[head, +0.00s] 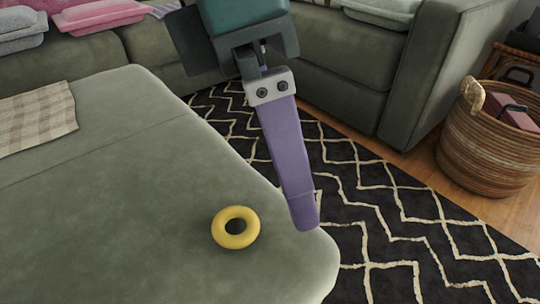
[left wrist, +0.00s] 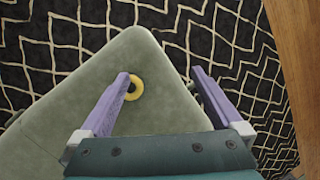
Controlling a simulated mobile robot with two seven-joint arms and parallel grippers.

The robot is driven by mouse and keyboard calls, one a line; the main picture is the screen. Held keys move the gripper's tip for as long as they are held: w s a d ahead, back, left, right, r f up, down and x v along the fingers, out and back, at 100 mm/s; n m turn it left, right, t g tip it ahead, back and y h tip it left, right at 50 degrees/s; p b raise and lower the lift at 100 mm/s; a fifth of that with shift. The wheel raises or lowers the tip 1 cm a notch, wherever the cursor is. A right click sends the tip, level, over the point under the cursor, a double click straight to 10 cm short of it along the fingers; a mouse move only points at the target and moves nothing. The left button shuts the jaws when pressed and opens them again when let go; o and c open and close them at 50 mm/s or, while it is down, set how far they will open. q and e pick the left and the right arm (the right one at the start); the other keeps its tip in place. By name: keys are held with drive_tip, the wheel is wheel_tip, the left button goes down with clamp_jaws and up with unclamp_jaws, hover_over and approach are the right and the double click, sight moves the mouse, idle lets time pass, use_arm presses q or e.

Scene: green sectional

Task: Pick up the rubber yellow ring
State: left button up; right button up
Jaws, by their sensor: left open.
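The yellow ring (head: 236,242) lies flat on the green ottoman-like seat (head: 110,225), near its front right corner. My left gripper (head: 304,212) hangs from the top in the head view, its purple finger pointing down to the right of the ring, near the seat's edge; the other finger is hidden there. In the left wrist view, the gripper (left wrist: 160,72) is open with its two purple fingers wide apart and nothing between them touching. The ring (left wrist: 140,89) shows beside the left finger's tip, which covers part of it. My right gripper is not in view.
A checked cloth (head: 35,120) lies on the seat at the left. A green sofa (head: 345,65) with cushions stands behind. A black patterned rug (head: 400,210) covers the floor, and a wicker basket (head: 485,140) stands at the right. The seat around the ring is clear.

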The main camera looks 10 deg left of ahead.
use_arm(q)
drive_tip(key=w+a+f+t+y+b, duration=0.1)
drive_tip(key=w+a+f+y+b, duration=0.2)
drive_tip(key=a+f, duration=0.3)
drive_tip(key=b, duration=0.3)
hover_over(236, 230)
wheel_tip(236, 230, down, 4)
drive_tip(key=shift+a+r, duration=0.1)
wheel_tip(236, 230, down, 5)
drive_tip(key=b, duration=0.3)
drive_tip(key=shift+r, duration=0.1)
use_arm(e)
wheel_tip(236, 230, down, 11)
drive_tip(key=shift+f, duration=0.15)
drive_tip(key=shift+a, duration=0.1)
use_arm(q)
drive_tip(key=c, duration=1.3)
